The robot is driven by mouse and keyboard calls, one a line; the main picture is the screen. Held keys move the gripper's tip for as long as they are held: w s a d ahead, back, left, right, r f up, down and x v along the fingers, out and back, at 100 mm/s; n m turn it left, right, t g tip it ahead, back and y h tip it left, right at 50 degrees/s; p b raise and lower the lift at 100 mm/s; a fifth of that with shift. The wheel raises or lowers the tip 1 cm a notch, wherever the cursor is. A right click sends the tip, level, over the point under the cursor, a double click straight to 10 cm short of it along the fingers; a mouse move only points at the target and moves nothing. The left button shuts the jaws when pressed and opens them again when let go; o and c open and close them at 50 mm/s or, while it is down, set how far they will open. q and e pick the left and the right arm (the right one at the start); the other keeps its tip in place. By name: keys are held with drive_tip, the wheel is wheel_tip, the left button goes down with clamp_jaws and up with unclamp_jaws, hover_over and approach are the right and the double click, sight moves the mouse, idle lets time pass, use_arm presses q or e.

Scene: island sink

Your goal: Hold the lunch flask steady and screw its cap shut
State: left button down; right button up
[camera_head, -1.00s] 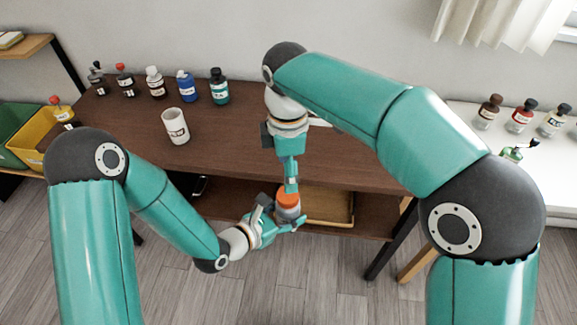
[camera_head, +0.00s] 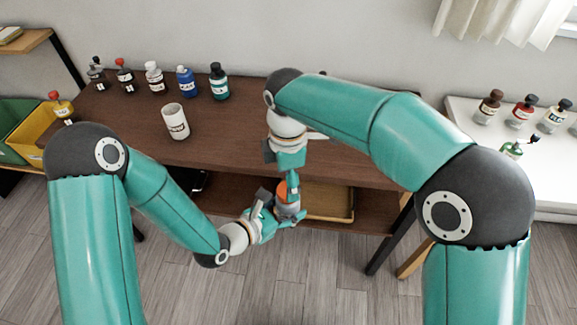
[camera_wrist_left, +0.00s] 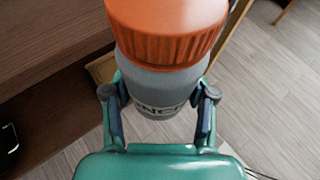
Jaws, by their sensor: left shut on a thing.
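The lunch flask (camera_head: 287,212) has a grey body and an orange cap (camera_head: 283,190). It is held upright in front of the wooden table. My left gripper (camera_head: 288,217) is shut around the grey body. In the left wrist view, the left fingers (camera_wrist_left: 160,112) press on both sides of the flask (camera_wrist_left: 165,82), and the ribbed cap (camera_wrist_left: 165,32) sits on top. My right gripper (camera_head: 291,184) points down at the cap from above and partly covers it. Its finger opening cannot be made out, nor can any gap under the cap.
A white labelled mug (camera_head: 176,122) and a row of small bottles (camera_head: 186,83) stand on the brown table (camera_head: 225,135). A tray (camera_head: 330,202) lies on the lower shelf behind the flask. More bottles stand on the white table (camera_head: 480,150) at right.

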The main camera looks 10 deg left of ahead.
drive_tip(key=shift+f, duration=1.5)
drive_tip(key=c, duration=1.2)
drive_tip(key=m, duration=0.6)
drive_tip(key=shift+m, duration=0.3)
drive_tip(key=m, duration=1.4)
drive_tip(key=shift+m, duration=0.3)
drive_tip(key=o, duration=1.4)
drive_tip(key=shift+c, duration=0.2)
